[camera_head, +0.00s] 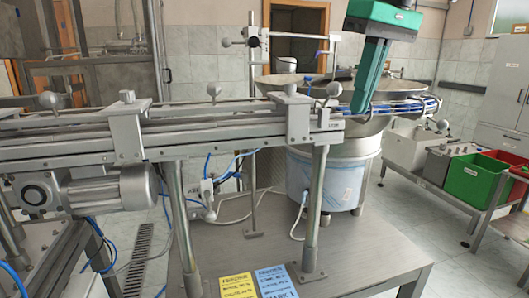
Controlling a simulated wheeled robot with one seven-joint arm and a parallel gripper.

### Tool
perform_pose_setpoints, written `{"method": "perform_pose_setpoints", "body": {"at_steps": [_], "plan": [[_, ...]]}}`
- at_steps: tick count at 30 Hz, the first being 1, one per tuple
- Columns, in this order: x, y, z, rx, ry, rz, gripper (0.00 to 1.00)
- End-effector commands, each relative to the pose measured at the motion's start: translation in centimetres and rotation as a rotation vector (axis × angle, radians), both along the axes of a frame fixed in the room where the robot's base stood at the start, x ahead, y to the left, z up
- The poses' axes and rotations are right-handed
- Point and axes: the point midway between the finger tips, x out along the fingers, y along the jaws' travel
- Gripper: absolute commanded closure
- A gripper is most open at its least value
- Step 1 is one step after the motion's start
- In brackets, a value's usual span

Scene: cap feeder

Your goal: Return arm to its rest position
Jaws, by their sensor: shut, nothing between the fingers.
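Past the conveyor stands the cap feeder, with a wide metal bowl (345,133) on a round drum base (335,185).
A metal conveyor (70,143) with a motor (105,190) crosses from the left. A grey table (365,262) carries a yellow card (237,286) and a blue card (276,281). Green (478,178) and red (509,168) bins stand right. Floor lies open at lower right.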

Motion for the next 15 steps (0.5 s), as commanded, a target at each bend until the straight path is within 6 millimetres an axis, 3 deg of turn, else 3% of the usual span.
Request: {"method": "perform_pose_setpoints", "body": {"at_steps": [8,15], "plan": [[-1.2,-10.1,-9.9,-0.007,0.067,-0.313,1.0],[-6.0,-17.6,-19.3,-0.012,0.121,-0.585,1.0]]}}
